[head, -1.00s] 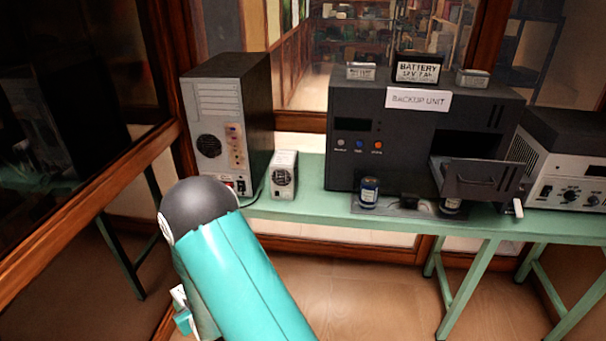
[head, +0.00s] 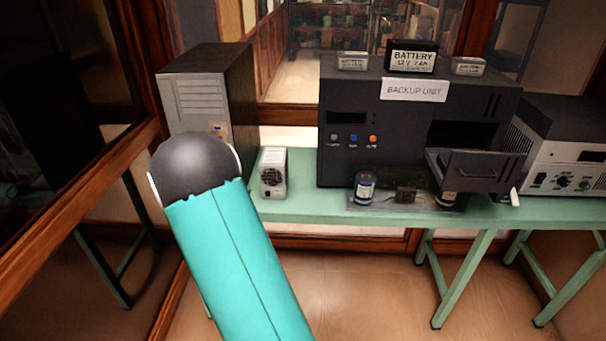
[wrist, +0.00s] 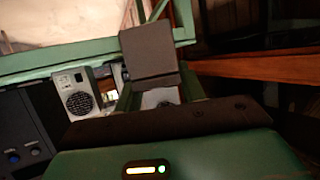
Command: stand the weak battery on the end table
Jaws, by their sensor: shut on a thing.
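My gripper (wrist: 157,88) shows in the wrist view, its fingers closed on a plain dark grey block (wrist: 149,49). The block is battery-shaped, but no label shows on it, so I cannot read whether it is the weak battery. It is held up and touches no surface that I can see. In the head view my arm hides the gripper and the block. I cannot pick out a separate end table; the long green bench (head: 300,207) is the table in view.
The black backup unit (head: 345,167) stands on the bench with its drawer (head: 475,170) open. A labelled battery (head: 412,57) sits on top. Dark glass lies left.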

